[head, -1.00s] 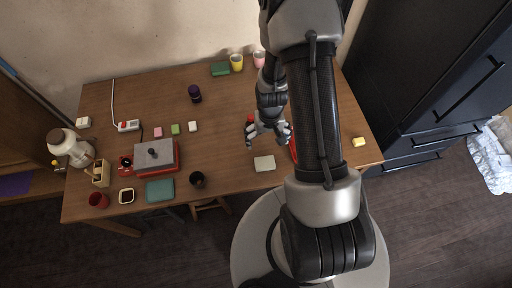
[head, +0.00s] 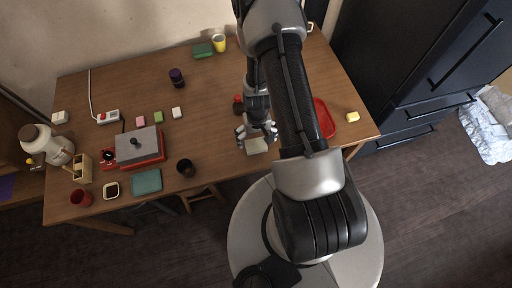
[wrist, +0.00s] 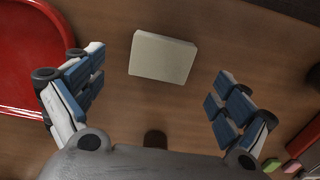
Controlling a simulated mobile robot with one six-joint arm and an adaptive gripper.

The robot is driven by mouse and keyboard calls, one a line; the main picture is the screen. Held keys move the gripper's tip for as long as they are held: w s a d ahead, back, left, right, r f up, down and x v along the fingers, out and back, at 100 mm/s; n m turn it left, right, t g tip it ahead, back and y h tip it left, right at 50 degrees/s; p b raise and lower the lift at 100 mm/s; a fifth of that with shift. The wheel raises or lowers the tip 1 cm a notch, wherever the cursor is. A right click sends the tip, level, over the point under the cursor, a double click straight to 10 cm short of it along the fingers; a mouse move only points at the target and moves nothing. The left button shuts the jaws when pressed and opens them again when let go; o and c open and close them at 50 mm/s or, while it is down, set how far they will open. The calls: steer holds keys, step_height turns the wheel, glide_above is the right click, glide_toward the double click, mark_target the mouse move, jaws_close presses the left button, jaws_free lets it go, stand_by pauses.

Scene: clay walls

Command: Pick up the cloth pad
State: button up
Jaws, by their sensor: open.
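The cloth pad, a pale cream, flat, near-square pad (wrist: 162,57), lies on the wooden table close to its front edge. In the head view the pad (head: 256,146) shows just below my gripper (head: 257,134), partly hidden by it. In the wrist view my gripper (wrist: 155,95) is open, with one finger to each side. The pad lies between the lines of the fingers, a little beyond their tips, and nothing is held.
A red tray (head: 323,119) lies to the right of the gripper, and its rim is near the left finger in the wrist view. A dark cup (head: 186,168) and a teal pad (head: 146,181) are to the left. A red-topped bottle (head: 238,104) stands behind the gripper.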

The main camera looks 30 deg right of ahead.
mark_target(256, 145)
steer(key=shift+w+a+f+b, duration=0.1)
steer(key=shift+w+f+b, duration=0.05)
steer(key=shift+f+b, duration=2.4)
steer(key=shift+c, duration=0.4)
steer(key=c, duration=0.9)
steer(key=shift+p, duration=0.3)
steer(key=shift+r+p, duration=0.8)
steer(key=shift+r, duration=0.1)
step_height(256, 145, up, 18)
steer(key=p, duration=0.8)
steer(key=shift+r, duration=0.1)
